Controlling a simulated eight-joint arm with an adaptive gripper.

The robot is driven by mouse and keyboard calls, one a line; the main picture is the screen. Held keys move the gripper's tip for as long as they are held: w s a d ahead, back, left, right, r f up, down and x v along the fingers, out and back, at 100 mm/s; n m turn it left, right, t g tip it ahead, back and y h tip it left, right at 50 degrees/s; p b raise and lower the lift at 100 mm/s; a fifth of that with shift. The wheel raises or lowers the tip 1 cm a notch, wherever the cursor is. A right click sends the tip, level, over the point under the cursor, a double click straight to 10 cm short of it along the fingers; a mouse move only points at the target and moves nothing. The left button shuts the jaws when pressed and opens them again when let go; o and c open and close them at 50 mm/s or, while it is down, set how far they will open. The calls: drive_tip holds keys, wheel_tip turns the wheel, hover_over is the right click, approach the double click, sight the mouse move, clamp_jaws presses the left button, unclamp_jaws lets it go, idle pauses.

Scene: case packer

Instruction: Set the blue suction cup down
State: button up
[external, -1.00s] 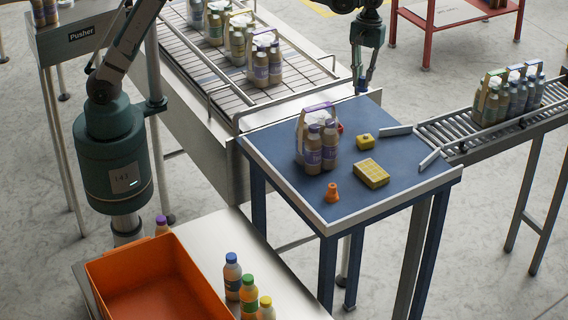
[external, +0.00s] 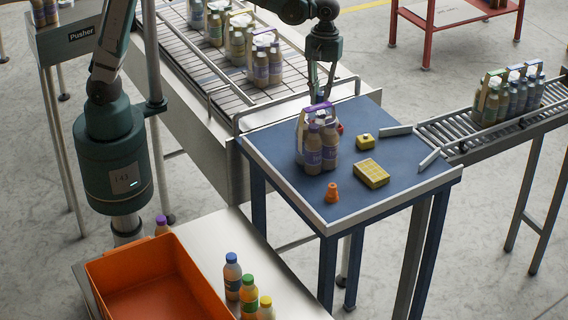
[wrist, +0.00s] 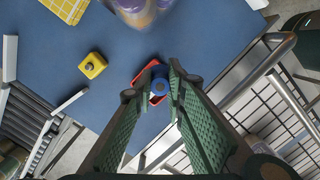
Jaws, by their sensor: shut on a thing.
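The blue suction cup (wrist: 159,86) shows in the wrist view as a small round blue piece between my fingertips. My gripper (wrist: 155,92) is shut on it, over a red piece (wrist: 147,72) on the blue table. In the external view my gripper (external: 319,97) points down at the table's far left side, behind the bottle pack. The cup and the fingertips are hidden there. I cannot tell whether the cup touches the table or the red piece.
The bottle pack (external: 313,150) stands close in front of my gripper. A yellow knobbed block (external: 365,141), a yellow gridded block (external: 371,173) and an orange piece (external: 332,193) lie on the blue table (external: 285,178). A metal rail (external: 290,100) runs along the conveyor end.

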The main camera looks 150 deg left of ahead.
drive_tip(key=s+d+f+n, duration=0.1)
drive_tip(key=d, duration=1.5)
drive_tip(key=shift+s, duration=0.35)
drive_tip(key=shift+d+f, duration=0.1)
drive_tip(key=shift+f, duration=0.05)
drive_tip(key=shift+f, duration=2.9)
drive_tip(key=shift+f, duration=2.05)
drive_tip(key=shift+f, duration=0.2)
drive_tip(key=o, duration=0.8)
drive_tip(key=shift+r, duration=0.15)
